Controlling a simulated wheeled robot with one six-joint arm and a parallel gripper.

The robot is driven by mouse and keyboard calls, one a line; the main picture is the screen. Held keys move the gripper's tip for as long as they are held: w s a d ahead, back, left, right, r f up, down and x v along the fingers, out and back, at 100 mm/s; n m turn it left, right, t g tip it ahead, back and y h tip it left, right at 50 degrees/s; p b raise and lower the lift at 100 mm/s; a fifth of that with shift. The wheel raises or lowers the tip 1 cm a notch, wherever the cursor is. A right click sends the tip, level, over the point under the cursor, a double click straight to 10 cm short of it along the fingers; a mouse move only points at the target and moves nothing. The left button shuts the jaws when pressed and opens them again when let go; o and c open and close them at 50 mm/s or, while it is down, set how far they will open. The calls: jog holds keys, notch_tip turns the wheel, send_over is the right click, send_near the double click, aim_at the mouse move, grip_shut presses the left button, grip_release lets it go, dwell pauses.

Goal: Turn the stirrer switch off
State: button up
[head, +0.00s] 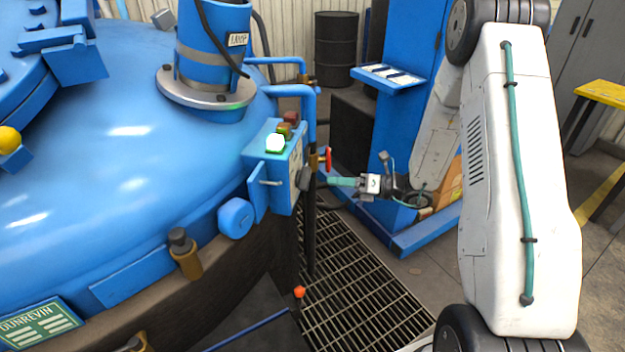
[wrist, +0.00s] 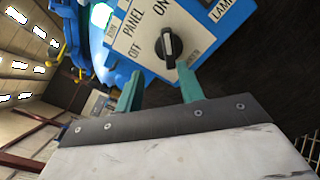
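A black rotary switch (wrist: 169,46) sits on a pale plate (wrist: 130,35) in the wrist view, with OFF and ON printed beside it. PANEL and LAMP are also readable on the box front; no stirrer label is legible, so I cannot tell whether this is the stirrer switch. I cannot tell surely which mark its pointer faces. My gripper (wrist: 160,90) is open, its teal fingers apart, with the knob just beyond the tips and not visibly touched. In the head view my gripper (head: 332,182) is right of the blue control box (head: 285,195), whose switch face is seen edge-on.
A lit button (head: 275,142) is on top of the box. A red valve handle (head: 328,160) and blue pipes (head: 309,115) stand close above my gripper. Floor grating (head: 345,285) lies below; a blue cabinet (head: 408,45) stands behind.

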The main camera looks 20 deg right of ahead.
aim_at(305, 178)
jog(key=w+a+f+m, duration=0.1)
jog(key=w+a, duration=0.3)
jog(key=a, duration=0.1)
jog(key=shift+w+a+t, duration=0.35)
jog(key=shift+t, duration=0.05)
grip_shut()
